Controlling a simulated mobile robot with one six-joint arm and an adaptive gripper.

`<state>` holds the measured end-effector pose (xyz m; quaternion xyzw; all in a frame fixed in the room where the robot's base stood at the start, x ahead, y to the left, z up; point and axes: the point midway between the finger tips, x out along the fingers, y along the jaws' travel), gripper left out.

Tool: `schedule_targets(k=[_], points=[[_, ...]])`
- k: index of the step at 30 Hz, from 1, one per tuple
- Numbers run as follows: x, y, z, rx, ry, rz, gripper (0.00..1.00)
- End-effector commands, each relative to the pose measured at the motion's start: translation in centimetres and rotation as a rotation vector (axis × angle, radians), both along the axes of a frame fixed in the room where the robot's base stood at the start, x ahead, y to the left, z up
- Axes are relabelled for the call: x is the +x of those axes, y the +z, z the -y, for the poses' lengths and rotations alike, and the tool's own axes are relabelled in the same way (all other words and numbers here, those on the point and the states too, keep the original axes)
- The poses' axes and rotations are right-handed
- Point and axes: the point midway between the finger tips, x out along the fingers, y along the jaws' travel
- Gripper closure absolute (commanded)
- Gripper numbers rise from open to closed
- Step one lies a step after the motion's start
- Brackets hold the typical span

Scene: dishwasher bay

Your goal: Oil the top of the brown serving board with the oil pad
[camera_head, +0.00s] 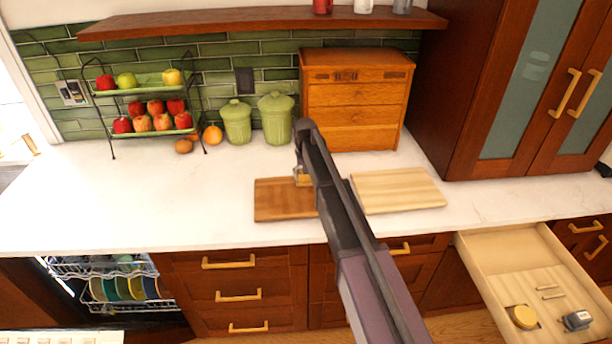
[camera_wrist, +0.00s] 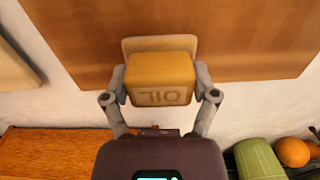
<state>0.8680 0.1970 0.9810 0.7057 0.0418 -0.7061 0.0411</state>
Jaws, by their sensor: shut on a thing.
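The brown serving board (camera_head: 284,200) lies flat on the white counter, and part of it is hidden behind my arm. It fills the upper part of the wrist view (camera_wrist: 250,40). The oil pad (camera_wrist: 160,78) is a yellow block marked "OIL" with a paler layer at its far side. My gripper (camera_wrist: 160,92) is shut on the oil pad, one finger on each side. In the head view my gripper (camera_head: 302,176) is over the board's back edge. I cannot tell whether the pad touches the board.
A pale board (camera_head: 398,190) lies just right of the brown one. A wooden drawer box (camera_head: 354,100), green canisters (camera_head: 275,118) and a fruit rack (camera_head: 146,105) stand behind. An open drawer (camera_head: 500,262) is at the lower right. The counter's left part is clear.

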Motion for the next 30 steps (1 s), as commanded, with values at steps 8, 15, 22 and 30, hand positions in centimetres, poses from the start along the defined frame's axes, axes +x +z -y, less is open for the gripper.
schedule_targets(k=[8,15,22,30], points=[[-0.1,-0.1,-0.7,0.000,0.000,0.000,0.62],[-0.3,-0.2,-2.3,0.000,0.002,0.000,0.62],[-0.5,-0.2,-3.2,0.000,0.000,0.000,0.62],[-0.5,-0.2,-3.3,0.001,0.000,0.000,0.62]])
